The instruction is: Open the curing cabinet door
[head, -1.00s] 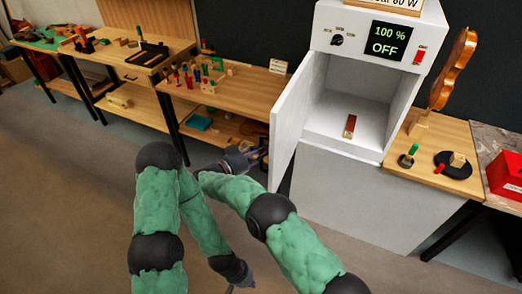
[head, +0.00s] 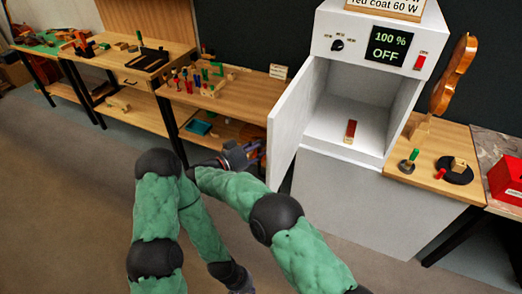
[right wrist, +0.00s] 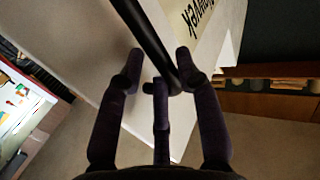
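The white curing cabinet (head: 325,22) stands at centre right in the head view, its panel reading 100 % and OFF. Its door (head: 292,125) stands swung well out on the left side, and the inside is visible. My right gripper (head: 238,156) is at the outer side of the door, partly hidden by my arm. In the right wrist view, the fingers of my right gripper (right wrist: 160,65) are spread, with a dark bar handle (right wrist: 150,35) passing between them in front of the pale door (right wrist: 85,75). My left gripper (head: 240,284) is low at the bottom edge, mostly cut off.
A small red-brown block (head: 350,130) lies inside the cabinet. A wooden bench (head: 245,92) with tools stands left of the door. A violin (head: 455,72) stands on a small table (head: 440,185) at the right. Open floor (head: 70,200) lies at the left.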

